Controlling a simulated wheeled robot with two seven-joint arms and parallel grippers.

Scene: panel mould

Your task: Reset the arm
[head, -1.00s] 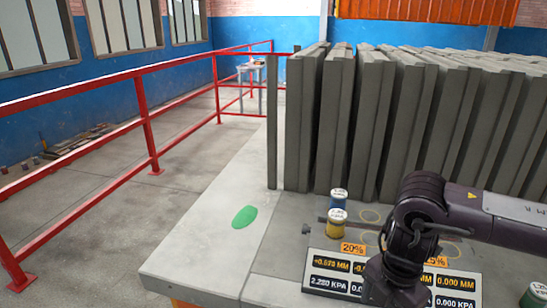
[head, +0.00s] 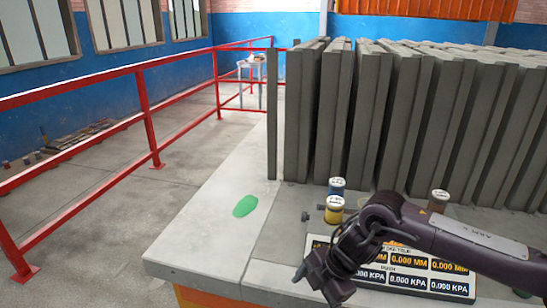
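My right arm comes in from the right across the front of the table. Its gripper (head: 318,278) points down and left over the display's left end, near the table's front edge. It looks small and dark, and I cannot tell whether its fingers are open or shut. I see nothing clearly held in it. The display panel (head: 440,284) shows 0.000 MM and 0.000 KPA in its visible fields; the arm hides its left part. My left gripper is not in view.
Tall grey panels (head: 340,110) stand in a row behind. A green patch (head: 245,206) lies on the clear left tabletop (head: 205,230). Red railing (head: 150,120) runs left.

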